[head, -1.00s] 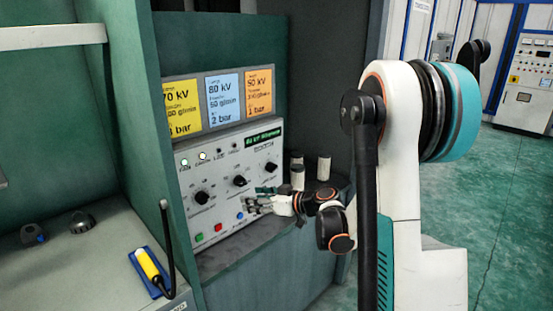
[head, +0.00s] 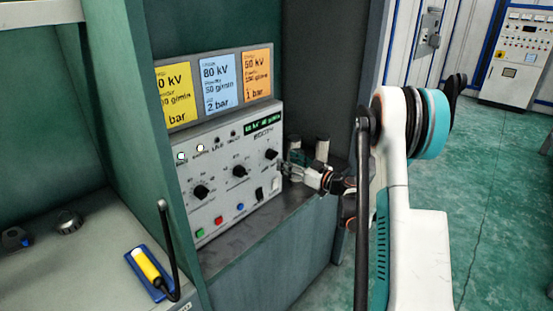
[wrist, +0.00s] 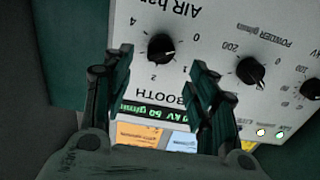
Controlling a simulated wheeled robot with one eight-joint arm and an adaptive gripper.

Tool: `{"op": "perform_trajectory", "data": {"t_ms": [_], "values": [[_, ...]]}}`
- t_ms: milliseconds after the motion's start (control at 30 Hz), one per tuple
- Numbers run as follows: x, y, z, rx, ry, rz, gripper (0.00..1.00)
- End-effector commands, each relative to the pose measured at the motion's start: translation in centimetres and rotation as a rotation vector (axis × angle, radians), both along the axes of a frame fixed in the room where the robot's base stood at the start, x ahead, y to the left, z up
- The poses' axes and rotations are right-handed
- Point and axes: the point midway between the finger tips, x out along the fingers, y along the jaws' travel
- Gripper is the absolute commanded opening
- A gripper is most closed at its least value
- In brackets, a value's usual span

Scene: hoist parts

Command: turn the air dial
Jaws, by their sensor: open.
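The control panel (head: 222,190) is a light grey box with three black dials along its front. The air dial (head: 271,154) is the rightmost one in the head view. My gripper (head: 287,168) is at the panel's right end in the head view. In the wrist view its two dark fingers (wrist: 160,80) are open and apart, with the air dial showing between and beyond their tips. I cannot tell whether they touch the panel.
The middle dial (head: 240,171) and left dial (head: 201,192) are on the same panel, with coloured buttons and a black switch below. Yellow, blue and orange cards (head: 219,83) stand above. A yellow-handled tool (head: 148,268) lies on the left bench. A cabinet wall rises behind my gripper.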

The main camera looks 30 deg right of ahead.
Motion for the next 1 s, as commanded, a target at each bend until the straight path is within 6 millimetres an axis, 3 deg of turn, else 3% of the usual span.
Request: {"op": "perform_trajectory", "data": {"t_ms": [100,333,767,800,1000], "values": [[2.3,1.0,-0.2,0.000,0.000,0.003,0.53],[5.2,2.0,-0.1,0.000,0.000,0.002,0.53],[6.3,2.3,0.0,0.000,0.000,0.000,0.53],[6.3,2.3,0.0,0.000,0.000,0.000,0.51],[6.2,2.3,0.0,0.000,0.000,0.000,0.09]]}}
